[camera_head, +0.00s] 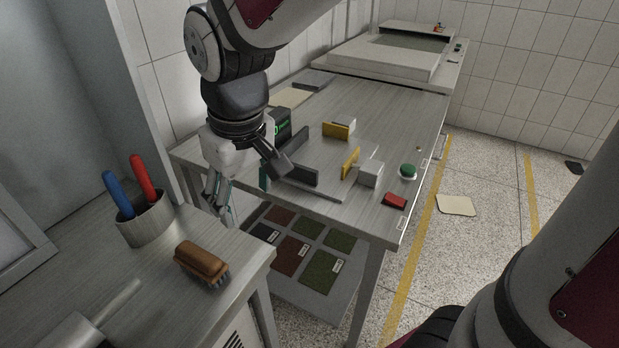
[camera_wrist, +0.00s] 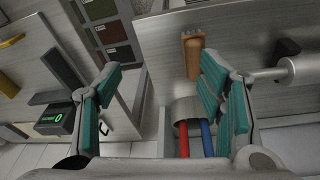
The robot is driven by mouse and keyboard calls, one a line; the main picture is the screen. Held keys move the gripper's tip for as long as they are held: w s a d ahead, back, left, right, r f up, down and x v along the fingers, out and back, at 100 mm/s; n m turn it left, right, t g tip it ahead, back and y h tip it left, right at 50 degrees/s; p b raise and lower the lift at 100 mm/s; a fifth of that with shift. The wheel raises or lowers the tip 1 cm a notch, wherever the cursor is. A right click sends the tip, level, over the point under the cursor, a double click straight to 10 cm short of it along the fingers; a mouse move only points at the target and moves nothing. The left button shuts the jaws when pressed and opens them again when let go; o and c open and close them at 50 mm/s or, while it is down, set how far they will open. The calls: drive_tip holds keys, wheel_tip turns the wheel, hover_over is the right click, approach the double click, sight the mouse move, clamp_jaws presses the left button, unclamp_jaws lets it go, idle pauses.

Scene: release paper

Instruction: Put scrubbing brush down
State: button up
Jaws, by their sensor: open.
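The scrubbing brush (camera_head: 202,263) has a brown wooden back and dark bristles. It rests bristles down on the near metal counter (camera_head: 150,315), close to its right edge in the head view. In the wrist view the brush (camera_wrist: 193,52) stands out beyond my fingers, apart from them. My gripper (camera_wrist: 165,95) is open with nothing between its teal-padded fingers. In the head view my gripper (camera_head: 222,203) hangs above and behind the brush, near the gap between the counter and the far table.
A metal cup (camera_head: 147,226) with a red and a blue handle stands left of the brush. A metal roller (camera_head: 72,335) lies at the front. The far table (camera_head: 385,125) holds a green button (camera_head: 408,171), yellow-faced blocks and a dark device; coloured samples (camera_head: 290,255) lie below.

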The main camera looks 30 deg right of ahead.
drive_tip(key=s+d+r+m, duration=0.2)
drive_tip(key=s+d, duration=0.3)
drive_tip(key=s, duration=0.2)
drive_tip(key=s+d+r+m+t, duration=0.1)
drive_tip(key=s+d, duration=0.3)
drive_tip(key=s, duration=0.4)
drive_tip(key=shift+s+d+r+m+t, duration=0.15)
drive_tip(key=shift+d+r+m+t, duration=0.2)
drive_tip(key=shift+r+m, duration=0.3)
